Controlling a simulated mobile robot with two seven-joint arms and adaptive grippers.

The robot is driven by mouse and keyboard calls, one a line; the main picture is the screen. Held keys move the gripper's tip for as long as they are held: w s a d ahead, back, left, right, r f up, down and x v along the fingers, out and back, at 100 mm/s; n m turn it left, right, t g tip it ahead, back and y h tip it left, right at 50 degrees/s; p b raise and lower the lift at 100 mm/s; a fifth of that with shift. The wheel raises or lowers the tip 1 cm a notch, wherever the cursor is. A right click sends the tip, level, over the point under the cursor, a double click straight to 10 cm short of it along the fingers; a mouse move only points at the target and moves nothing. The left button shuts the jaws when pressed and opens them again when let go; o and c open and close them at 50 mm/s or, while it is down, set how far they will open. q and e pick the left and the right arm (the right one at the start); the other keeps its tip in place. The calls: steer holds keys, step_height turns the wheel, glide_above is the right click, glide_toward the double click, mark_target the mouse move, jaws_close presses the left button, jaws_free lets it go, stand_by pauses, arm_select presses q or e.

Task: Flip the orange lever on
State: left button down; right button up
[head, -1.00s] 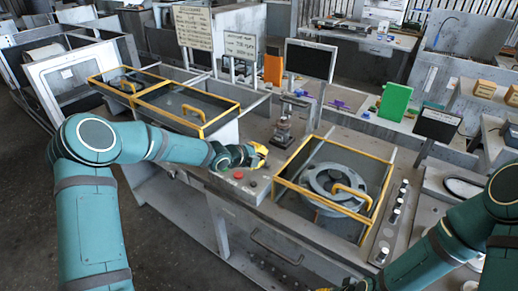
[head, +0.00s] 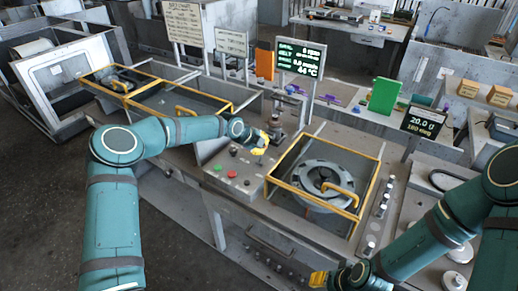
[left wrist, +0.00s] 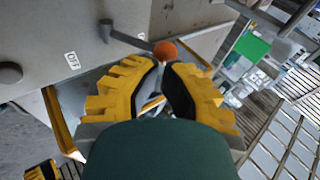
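The orange lever knob (left wrist: 165,50) shows in the left wrist view as a ball on a grey rod, just beyond my left fingertips. In the head view I cannot make the lever out; my left gripper (head: 262,143) covers that part of the control panel. Its yellow fingers (left wrist: 163,68) are together at the tips, with the ball not between them. Whether they touch the ball I cannot tell. My right gripper (head: 319,280) is at the bottom edge of the head view, only partly visible. A display (head: 301,66) above the bench is lit with green and white text.
A control box (head: 232,172) with red and green buttons is below my left gripper. A yellow-framed glass lid (head: 271,179) covers a round housing on the right. A smaller lit display (head: 423,122), a green block (head: 384,96) and an orange block (head: 265,65) stand behind.

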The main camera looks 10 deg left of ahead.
arm_select(q)
steer(key=shift+r, duration=0.35)
arm_select(e)
steer(key=shift+r, duration=0.2)
arm_select(q)
steer(key=shift+s+r, duration=0.1)
steer(key=shift+r, duration=0.5)
arm_select(e)
steer(key=shift+r, duration=0.15)
